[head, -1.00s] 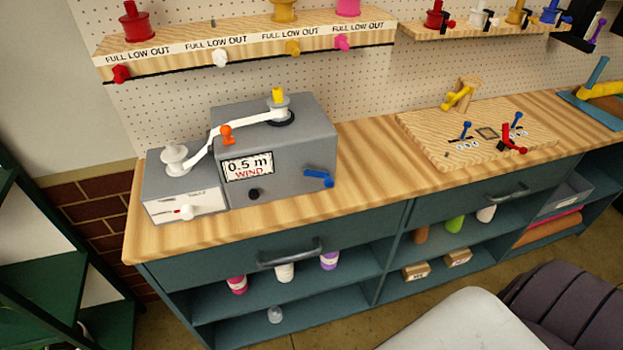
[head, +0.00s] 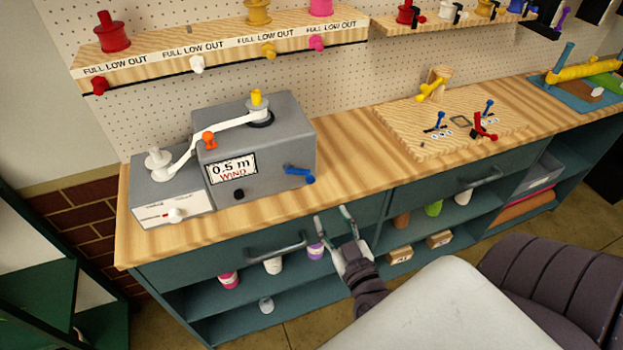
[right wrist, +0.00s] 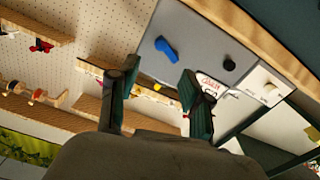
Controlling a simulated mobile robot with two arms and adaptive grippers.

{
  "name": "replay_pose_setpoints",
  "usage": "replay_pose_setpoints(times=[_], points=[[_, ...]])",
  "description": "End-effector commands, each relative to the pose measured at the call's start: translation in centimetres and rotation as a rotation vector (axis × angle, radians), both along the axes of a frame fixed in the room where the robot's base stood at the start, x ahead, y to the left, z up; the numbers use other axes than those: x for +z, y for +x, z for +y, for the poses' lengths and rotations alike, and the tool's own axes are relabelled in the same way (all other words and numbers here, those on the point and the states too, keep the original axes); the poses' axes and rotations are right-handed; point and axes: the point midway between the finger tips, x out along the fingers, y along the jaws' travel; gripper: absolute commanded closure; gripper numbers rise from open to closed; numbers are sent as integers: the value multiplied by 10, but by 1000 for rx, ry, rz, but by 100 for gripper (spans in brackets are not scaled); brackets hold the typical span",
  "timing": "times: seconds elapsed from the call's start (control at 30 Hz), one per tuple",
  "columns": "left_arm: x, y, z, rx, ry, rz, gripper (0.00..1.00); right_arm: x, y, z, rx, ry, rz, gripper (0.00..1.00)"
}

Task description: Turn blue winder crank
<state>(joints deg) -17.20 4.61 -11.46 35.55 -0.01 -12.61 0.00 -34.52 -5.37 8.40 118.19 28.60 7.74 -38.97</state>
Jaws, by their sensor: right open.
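The grey winder box (head: 268,160) stands on the wooden counter, with a "0.5 m WIND" label on its front. Its blue crank (head: 300,174) sticks out at the lower right of the front face. The crank also shows in the right wrist view (right wrist: 166,48), beyond the fingertips. My right gripper (head: 333,222) is open and empty, in front of the counter's edge, below and right of the crank and apart from it. Its two fingers (right wrist: 155,85) are spread in the right wrist view. My left gripper is not in view.
A white ribbon arm runs from the small grey box (head: 170,192) to the winder's top. A wooden board (head: 450,130) with blue and red levers lies to the right. Drawer handles (head: 277,245) stick out below the counter. The counter right of the winder is clear.

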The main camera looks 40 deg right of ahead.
Motion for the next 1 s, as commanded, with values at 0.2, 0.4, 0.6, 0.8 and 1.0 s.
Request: replay_pose_setpoints(times=[0.2,0.4,0.6,0.8,1.0], points=[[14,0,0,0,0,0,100,4,43,-10,1,1,-3,51],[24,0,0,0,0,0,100,3,84,-20,1,1,-1,51],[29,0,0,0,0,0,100,1,112,-27,2,1,1,51],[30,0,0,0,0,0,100,0,123,-29,2,2,2,51],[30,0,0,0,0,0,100,-1,124,-29,1,2,3,51]])
